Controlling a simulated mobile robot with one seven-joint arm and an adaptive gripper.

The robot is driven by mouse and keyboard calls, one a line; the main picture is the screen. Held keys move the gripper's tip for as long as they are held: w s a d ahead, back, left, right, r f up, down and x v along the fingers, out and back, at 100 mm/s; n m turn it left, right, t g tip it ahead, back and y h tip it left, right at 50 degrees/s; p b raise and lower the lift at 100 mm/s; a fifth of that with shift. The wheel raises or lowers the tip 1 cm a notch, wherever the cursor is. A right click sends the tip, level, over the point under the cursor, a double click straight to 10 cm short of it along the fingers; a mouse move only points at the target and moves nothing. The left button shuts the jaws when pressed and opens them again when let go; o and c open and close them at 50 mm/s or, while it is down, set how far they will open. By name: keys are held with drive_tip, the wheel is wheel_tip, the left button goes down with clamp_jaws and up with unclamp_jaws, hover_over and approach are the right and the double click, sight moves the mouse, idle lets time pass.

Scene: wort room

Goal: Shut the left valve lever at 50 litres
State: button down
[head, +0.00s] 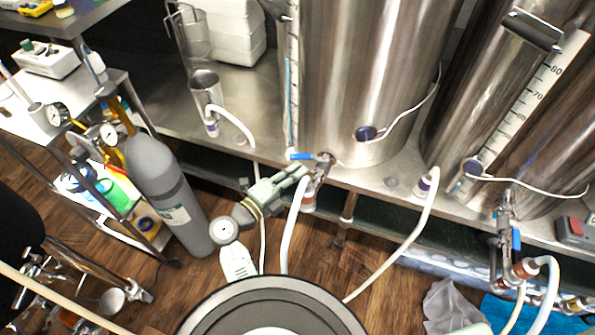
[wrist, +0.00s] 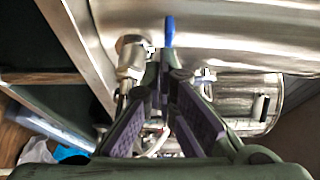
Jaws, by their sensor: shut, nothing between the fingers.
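The left valve (head: 322,168) sits at the foot of the left steel tank (head: 365,80). Its blue lever (head: 300,156) points left in the head view, roughly across the valve's outlet. My gripper (head: 303,171) is just below the lever, close to the valve body. In the wrist view the blue lever (wrist: 169,32) stands just beyond my fingertips (wrist: 164,72), and the valve fitting (wrist: 132,58) is to their left. My fingers are shut and empty; contact with the lever cannot be told. The left tank's scale (head: 294,60) has a blue column beside it; its figures are too small to read.
A white hose (head: 292,225) hangs from the left valve. A second tank (head: 465,110) and a right valve (head: 507,215) with a blue lever stand to the right. A grey gas cylinder (head: 165,185) stands left of my arm.

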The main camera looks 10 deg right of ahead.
drive_tip(key=shift+w, duration=0.1)
idle(0.3)
drive_tip(key=w+m+g, duration=0.1)
drive_tip(key=w+m+g+h, duration=0.1)
drive_tip(key=g, duration=0.1)
drive_tip(key=w+m+g+h+b, duration=0.1)
drive_tip(key=shift+w+a+g, duration=0.25)
drive_tip(key=shift+g, duration=0.05)
drive_tip(key=shift+s, duration=0.1)
idle(0.3)
